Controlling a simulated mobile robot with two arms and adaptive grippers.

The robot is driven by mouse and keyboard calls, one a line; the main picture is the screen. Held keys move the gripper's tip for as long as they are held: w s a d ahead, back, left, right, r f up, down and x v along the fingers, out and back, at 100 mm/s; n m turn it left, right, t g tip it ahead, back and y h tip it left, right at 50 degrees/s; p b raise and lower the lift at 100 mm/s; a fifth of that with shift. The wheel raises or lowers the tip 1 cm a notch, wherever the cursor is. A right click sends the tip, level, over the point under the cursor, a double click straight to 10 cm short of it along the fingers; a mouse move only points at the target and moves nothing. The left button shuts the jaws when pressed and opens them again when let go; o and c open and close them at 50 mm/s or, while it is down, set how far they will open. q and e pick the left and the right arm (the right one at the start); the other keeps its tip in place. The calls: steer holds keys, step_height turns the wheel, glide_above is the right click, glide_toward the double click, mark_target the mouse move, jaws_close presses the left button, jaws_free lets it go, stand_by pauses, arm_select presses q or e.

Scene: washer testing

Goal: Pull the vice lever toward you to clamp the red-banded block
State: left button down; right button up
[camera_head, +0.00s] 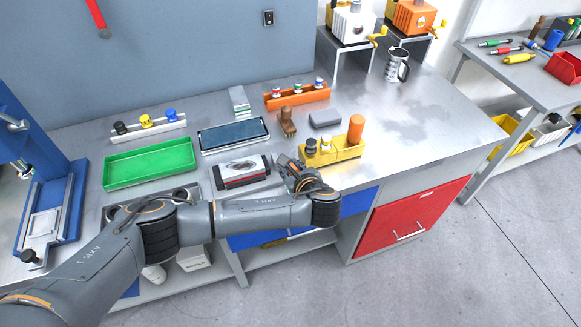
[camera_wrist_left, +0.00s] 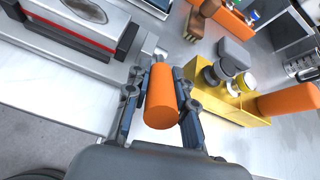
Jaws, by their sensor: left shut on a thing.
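The red-banded block (camera_head: 240,170), pale with a dark oval on top, sits at the table's front edge. It also shows at the top left of the left wrist view (camera_wrist_left: 78,22), with a dark jaw (camera_wrist_left: 127,41) of the vice at its right end. My left gripper (camera_head: 298,178) is just right of the block. In the left wrist view, its fingers (camera_wrist_left: 160,105) are shut on the orange handle (camera_wrist_left: 160,92) of the vice lever. The head view hides this handle behind my gripper and arm. I cannot tell whether the jaw touches the block. My right gripper is not in view.
A yellow holder (camera_head: 318,158) with knobs and an orange cylinder (camera_head: 356,130) stands close to the right of my gripper. A grey block (camera_head: 325,118), brown brush (camera_head: 288,122) and orange rack (camera_head: 297,94) are behind. A green tray (camera_head: 150,163) lies left.

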arm_select(q)
steer(key=c, duration=1.3)
jaws_free()
steer(key=shift+s+f, duration=0.15)
steer(key=shift+f, duration=0.05)
steer(key=shift+o, duration=1)
steer(key=shift+r, duration=0.1)
steer(key=v, duration=1.2)
